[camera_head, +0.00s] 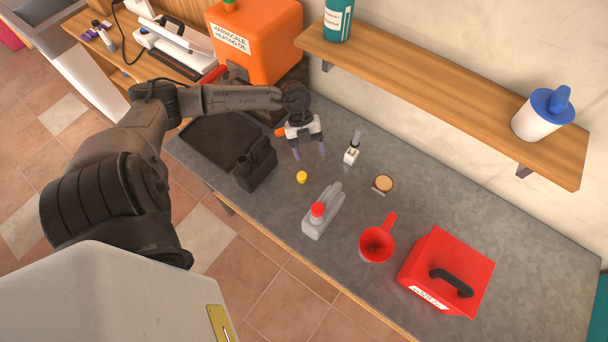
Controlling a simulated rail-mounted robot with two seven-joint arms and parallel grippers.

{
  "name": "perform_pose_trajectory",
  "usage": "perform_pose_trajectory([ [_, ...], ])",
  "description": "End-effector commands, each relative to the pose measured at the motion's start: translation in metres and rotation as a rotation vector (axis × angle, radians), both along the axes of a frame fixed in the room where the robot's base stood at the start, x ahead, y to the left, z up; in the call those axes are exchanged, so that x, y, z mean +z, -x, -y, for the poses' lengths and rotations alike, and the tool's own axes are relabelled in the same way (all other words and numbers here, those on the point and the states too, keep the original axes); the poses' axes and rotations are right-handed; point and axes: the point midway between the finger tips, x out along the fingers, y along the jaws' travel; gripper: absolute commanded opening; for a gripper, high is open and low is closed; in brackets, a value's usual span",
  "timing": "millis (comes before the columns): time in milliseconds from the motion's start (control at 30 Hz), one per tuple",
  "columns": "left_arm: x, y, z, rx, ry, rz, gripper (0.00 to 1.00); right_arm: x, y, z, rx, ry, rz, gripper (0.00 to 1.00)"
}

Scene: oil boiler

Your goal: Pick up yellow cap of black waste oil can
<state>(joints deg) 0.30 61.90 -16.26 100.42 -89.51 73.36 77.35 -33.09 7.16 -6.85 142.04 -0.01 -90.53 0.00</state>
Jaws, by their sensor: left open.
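The yellow cap (302,177) lies on the grey worktop, just right of the black waste oil can (256,165). The black can stands upright with its spout up, near the dark tray. My left gripper (310,153) is open and empty. It points down above the worktop, behind the cap in the picture and to the right of the can's top. The cap is apart from the fingers. My right gripper does not show.
A grey bottle with a red cap (323,212), a red funnel (376,245) and a red box (446,272) stand to the right. A small white bottle (351,154) and a round tin (383,184) are nearby. A wooden shelf (450,88) overhangs the back. An orange oil tank (256,40) stands behind my arm.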

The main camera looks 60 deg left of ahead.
Motion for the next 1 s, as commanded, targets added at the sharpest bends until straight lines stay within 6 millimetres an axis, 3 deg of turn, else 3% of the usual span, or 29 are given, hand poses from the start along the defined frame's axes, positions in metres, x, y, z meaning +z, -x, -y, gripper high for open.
perform_pose_trajectory([
  [100, -0.003, 0.009, -0.028, 0.023, -0.111, -0.096, 0.64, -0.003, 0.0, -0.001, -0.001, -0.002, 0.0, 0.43],
  [233, -0.009, 0.016, -0.039, 0.039, -0.169, -0.15, 0.64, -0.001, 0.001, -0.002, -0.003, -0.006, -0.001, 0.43],
  [600, -0.063, 0.023, -0.02, 0.044, -0.179, -0.16, 0.64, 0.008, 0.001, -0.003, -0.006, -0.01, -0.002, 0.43],
  [1000, -0.088, 0.026, -0.01, 0.042, -0.178, -0.159, 0.64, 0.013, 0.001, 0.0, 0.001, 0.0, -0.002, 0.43],
])
